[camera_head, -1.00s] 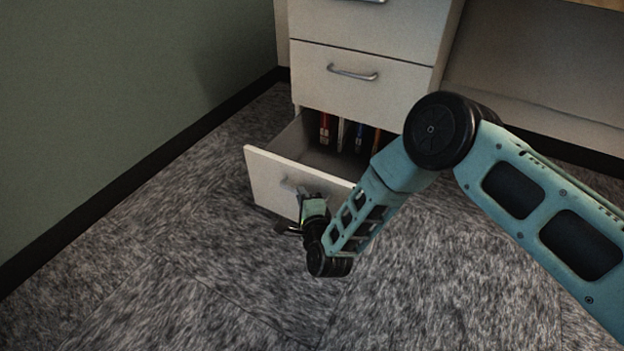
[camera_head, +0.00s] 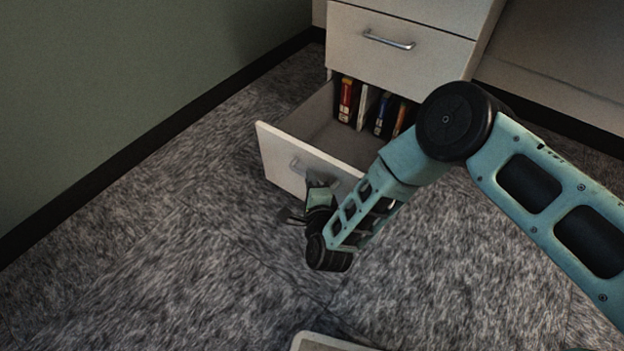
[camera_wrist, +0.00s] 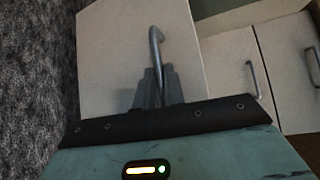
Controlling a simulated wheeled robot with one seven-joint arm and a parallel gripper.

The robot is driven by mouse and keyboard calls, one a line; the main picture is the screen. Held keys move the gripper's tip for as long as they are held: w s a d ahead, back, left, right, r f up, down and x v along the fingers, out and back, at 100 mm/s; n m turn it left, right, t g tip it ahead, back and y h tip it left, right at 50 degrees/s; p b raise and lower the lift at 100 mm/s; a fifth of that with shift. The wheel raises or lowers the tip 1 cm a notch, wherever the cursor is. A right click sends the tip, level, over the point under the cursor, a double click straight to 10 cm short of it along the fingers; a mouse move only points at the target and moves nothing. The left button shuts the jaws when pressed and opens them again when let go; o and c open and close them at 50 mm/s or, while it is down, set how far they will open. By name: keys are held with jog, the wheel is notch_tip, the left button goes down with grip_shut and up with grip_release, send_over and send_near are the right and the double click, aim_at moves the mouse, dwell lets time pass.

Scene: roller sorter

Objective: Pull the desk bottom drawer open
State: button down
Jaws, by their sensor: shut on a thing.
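The desk's bottom drawer (camera_head: 283,160) stands well open in the head view, pulled out from the white drawer unit (camera_head: 424,61). Several books (camera_head: 347,101) stand upright at its back. Its metal handle (camera_head: 299,167) is on the front panel. My gripper (camera_head: 311,185) is at this handle, partly hidden by my wrist. In the wrist view, my gripper's fingers (camera_wrist: 157,88) are shut on the lower part of the handle (camera_wrist: 155,48), in front of the drawer's pale front panel (camera_wrist: 105,55).
The drawer above (camera_head: 400,52) is shut. A green wall (camera_head: 120,80) with a black baseboard runs along the left. Grey carpet (camera_head: 170,250) in front of the drawer is clear. A pale-edged object (camera_head: 318,342) shows at the bottom edge.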

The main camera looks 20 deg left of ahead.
jog(key=c, duration=1.5)
grip_release()
jog(key=p+v, duration=1)
jog(key=v, duration=0.7)
jog(key=shift+s+r+p, duration=0.2)
jog(key=shift+p, duration=0.2)
jog(key=shift+f, duration=0.1)
